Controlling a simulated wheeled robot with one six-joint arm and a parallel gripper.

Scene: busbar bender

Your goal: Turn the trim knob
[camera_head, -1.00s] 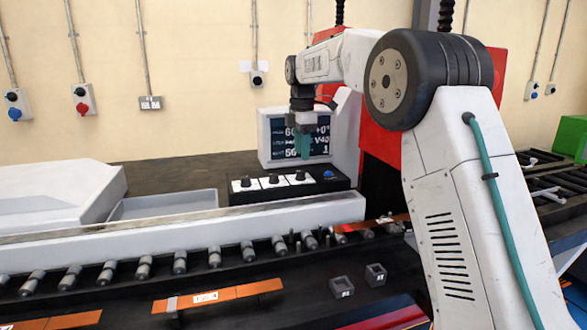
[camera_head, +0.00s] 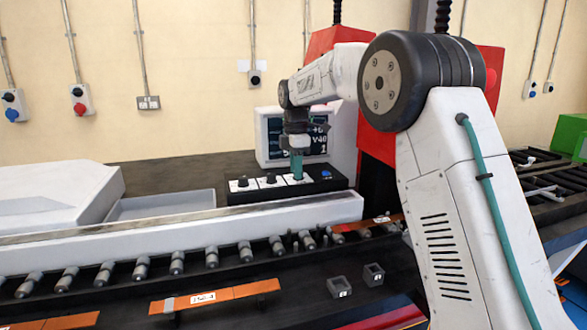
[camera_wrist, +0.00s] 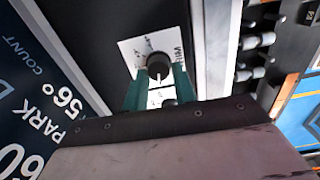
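The black control box (camera_head: 285,189) carries a row of dark knobs on white plates. The left knob (camera_head: 243,181) and the middle knob (camera_head: 270,178) show in the head view; the right one is hidden behind my gripper (camera_head: 297,169). In the wrist view a round black knob (camera_wrist: 158,65) with a white pointer line sits on a white plate, its lettering too small to read surely. My gripper's teal fingers (camera_wrist: 159,88) stand apart on either side of this knob, open; contact cannot be told. Another knob (camera_wrist: 168,103) is partly hidden below it.
A blue button (camera_head: 327,173) sits at the box's right end. The display screen (camera_head: 272,136) stands close behind my gripper. A white rail (camera_head: 180,222) and a row of rollers (camera_head: 177,262) run in front. A red machine column (camera_head: 376,145) stands to the right.

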